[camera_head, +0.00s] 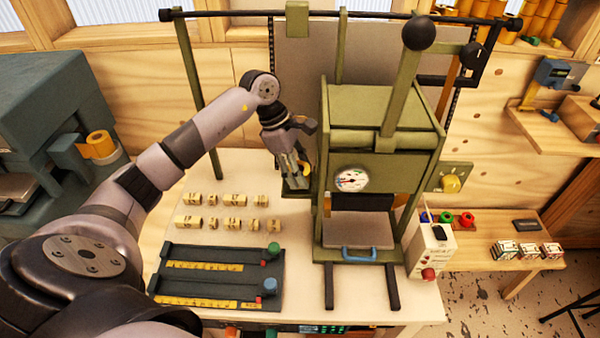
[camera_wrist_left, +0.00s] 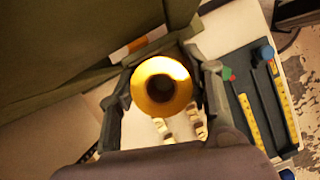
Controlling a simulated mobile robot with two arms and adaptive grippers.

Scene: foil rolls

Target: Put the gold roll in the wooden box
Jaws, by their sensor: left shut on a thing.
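My left gripper (camera_head: 297,181) is shut on a gold roll (camera_wrist_left: 146,84) in front of the left side of the green press. In the left wrist view the roll sits between the two fingers (camera_wrist_left: 160,88), its round end and dark hole facing the camera. In the head view only a bit of gold shows among the fingers. I cannot clearly identify the wooden box; a brown box-like thing (camera_head: 581,118) stands on the right wall shelf, partly cut off. My right gripper is not in view.
The green press (camera_head: 385,105) with its gauge stands close to the right of my left gripper. Several small wooden blocks (camera_head: 236,200) and a dark ruled tray (camera_head: 215,278) lie on the pale table. An orange roll (camera_head: 100,143) is on the grey machine at left.

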